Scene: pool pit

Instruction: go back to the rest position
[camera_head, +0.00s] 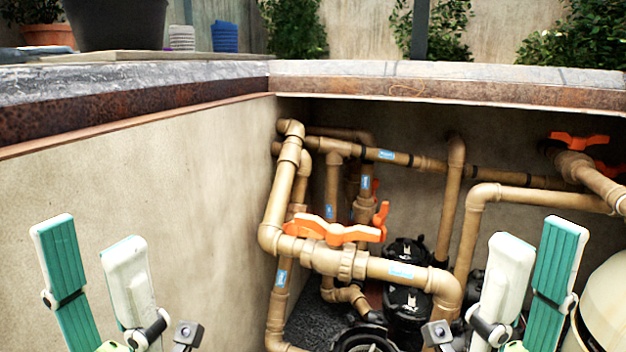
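My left gripper (88,253) is at the lower left, its two fingers pointing up and apart, with nothing between them. My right gripper (533,257) is at the lower right, also with its fingers apart and empty. Both appear in front of the pit, clear of the pipes. An orange valve handle (332,231) sits on the tan pipe (385,268) in the middle, between the two grippers. Another orange handle (580,140) is on a pipe at the upper right.
A rusty stone-topped edge (130,110) runs around the pit. The left wall (130,190) is bare. Black pump parts (405,302) stand low in the middle, and a beige rounded tank (606,300) is at the right edge. Dark pot (115,25) and plants stand beyond the edge.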

